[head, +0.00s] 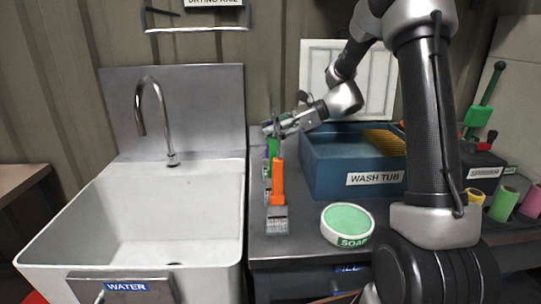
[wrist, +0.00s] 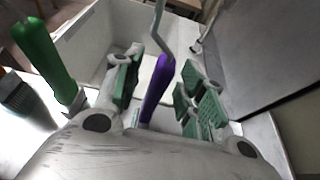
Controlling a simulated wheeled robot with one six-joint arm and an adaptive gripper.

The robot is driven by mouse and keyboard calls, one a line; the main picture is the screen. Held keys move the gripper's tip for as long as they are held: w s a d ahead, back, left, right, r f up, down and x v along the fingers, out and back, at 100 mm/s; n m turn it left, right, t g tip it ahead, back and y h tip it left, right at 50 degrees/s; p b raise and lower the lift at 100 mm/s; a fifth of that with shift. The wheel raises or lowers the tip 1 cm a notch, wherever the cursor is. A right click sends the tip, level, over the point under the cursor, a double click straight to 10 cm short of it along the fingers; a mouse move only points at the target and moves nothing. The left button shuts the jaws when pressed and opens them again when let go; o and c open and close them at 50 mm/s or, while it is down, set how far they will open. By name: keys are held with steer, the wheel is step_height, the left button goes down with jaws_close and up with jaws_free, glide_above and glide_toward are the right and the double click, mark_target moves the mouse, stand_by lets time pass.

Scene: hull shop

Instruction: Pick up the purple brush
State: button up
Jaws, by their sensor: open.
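The purple brush's handle (wrist: 157,90) stands upright between the two green-padded fingers of my gripper (wrist: 163,88) in the wrist view. The fingers are open, with a gap visible on the right side of the handle; contact on the left is unclear. In the head view my gripper (head: 274,127) is at the back of the brush row, beside the sink. Only a sliver of purple (head: 266,153) shows there, mostly hidden by the green brush (head: 273,148) and the orange brush (head: 277,182). The purple brush's bristles are hidden.
A white sink (head: 200,190) with a curved tap (head: 141,100) lies left of the brushes. A blue wash tub (head: 330,165) stands right of them. A soap dish (head: 347,238) sits near the bench front. The green brush (wrist: 42,50) is left of my gripper in the wrist view.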

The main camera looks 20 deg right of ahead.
steer(key=shift+a+f, duration=0.25)
steer(key=shift+a, duration=0.3)
jaws_close()
steer(key=shift+r, duration=0.1)
